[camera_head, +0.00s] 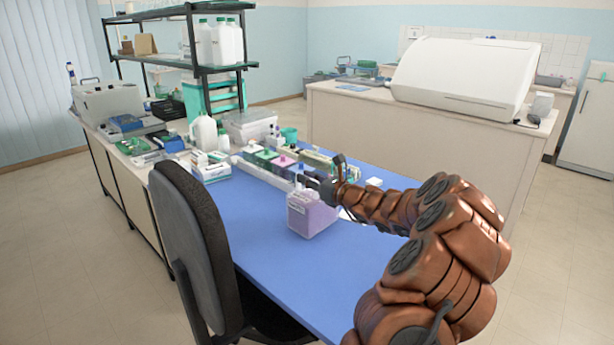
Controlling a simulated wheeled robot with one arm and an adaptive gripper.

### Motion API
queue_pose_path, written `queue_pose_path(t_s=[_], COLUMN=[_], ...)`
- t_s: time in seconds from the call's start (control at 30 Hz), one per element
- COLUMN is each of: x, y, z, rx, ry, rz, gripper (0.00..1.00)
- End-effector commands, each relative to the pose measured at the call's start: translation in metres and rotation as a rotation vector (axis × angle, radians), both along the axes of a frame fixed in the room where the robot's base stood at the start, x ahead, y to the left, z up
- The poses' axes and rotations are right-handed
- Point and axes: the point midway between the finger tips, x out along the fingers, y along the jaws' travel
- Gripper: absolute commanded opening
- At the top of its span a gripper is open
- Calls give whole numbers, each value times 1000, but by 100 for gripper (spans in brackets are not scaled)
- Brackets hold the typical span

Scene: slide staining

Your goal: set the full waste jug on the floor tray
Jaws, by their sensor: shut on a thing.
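A translucent jug with purple contents (314,218) is upright over the blue bench top, near its front edge. My gripper (303,184) is at the top of this jug and shut on it. My arm reaches in from the right. I cannot tell whether the jug's base touches the bench top or hangs just above it. The jaws are small and dark here, and their exact grip on the jug is partly hidden. I see no floor tray in this view.
A dark chair (197,240) stands against the bench's front edge, left of the jug. The blue bench top (270,270) is bare in front. Staining containers (283,160) and a white jug (203,132) stand further back. Open floor (90,270) lies at left.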

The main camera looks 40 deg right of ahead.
Motion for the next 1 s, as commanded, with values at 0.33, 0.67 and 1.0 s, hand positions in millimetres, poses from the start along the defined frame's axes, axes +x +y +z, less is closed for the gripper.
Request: queue_pose_path(t_s=[0.33, 0.67, 1.0], x=[0, 0, -13], y=[0, 0, -3], z=[0, -1, 0], rx=[-2, 0, 0], ry=[-3, -1, -2], rz=[1, 1, -2], gripper=[24, 41, 41])
